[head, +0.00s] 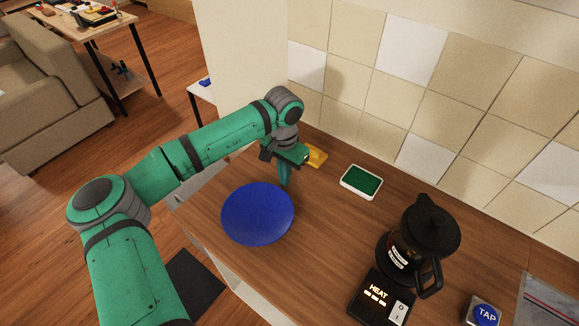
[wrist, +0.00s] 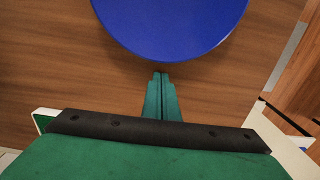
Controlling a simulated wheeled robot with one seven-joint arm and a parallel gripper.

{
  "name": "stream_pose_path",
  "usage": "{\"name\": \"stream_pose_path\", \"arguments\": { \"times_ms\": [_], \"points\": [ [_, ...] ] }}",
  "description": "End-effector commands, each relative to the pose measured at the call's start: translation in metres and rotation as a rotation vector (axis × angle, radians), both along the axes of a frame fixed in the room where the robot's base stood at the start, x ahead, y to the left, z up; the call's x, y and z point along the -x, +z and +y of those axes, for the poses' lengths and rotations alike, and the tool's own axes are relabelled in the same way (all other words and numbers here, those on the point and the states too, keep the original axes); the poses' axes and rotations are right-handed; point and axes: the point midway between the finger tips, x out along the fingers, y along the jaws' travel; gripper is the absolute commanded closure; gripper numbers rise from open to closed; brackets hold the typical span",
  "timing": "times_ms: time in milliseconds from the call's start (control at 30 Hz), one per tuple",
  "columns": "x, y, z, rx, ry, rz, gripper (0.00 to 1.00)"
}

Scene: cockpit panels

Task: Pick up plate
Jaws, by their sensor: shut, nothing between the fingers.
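The plate (head: 257,214) is round and blue and lies on the wooden counter, left of its middle in the head view. In the wrist view the plate (wrist: 172,22) fills the top middle, cut off by the frame's edge. My gripper (head: 285,184) points down at the plate's far side in the head view. In the wrist view my gripper (wrist: 161,76) has its fingers together, with nothing between them. The fingertips are just short of the plate's rim, and a strip of bare wood shows between. Their height above the counter is hard to tell.
A yellow object (head: 316,157) lies behind my gripper. A white tray with a green inside (head: 361,182) is to the right. A black coffee pot (head: 420,243) stands on a heater (head: 378,298), with a tap button (head: 483,314) nearby. A tiled wall (head: 440,90) bounds the back.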

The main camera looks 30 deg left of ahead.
Motion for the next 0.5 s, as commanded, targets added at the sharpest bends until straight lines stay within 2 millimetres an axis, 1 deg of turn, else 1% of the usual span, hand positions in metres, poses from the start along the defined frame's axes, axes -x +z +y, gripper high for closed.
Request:
{"name": "stream_pose_path", "arguments": {
  "times_ms": [100,200,500],
  "points": [
    [0.012,0.000,0.001,-0.001,-0.003,0.001,1.00],
    [0.016,0.000,0.001,0.000,-0.003,0.001,1.00],
    [0.018,0.000,0.001,0.001,-0.003,0.000,1.00]
  ]
}}
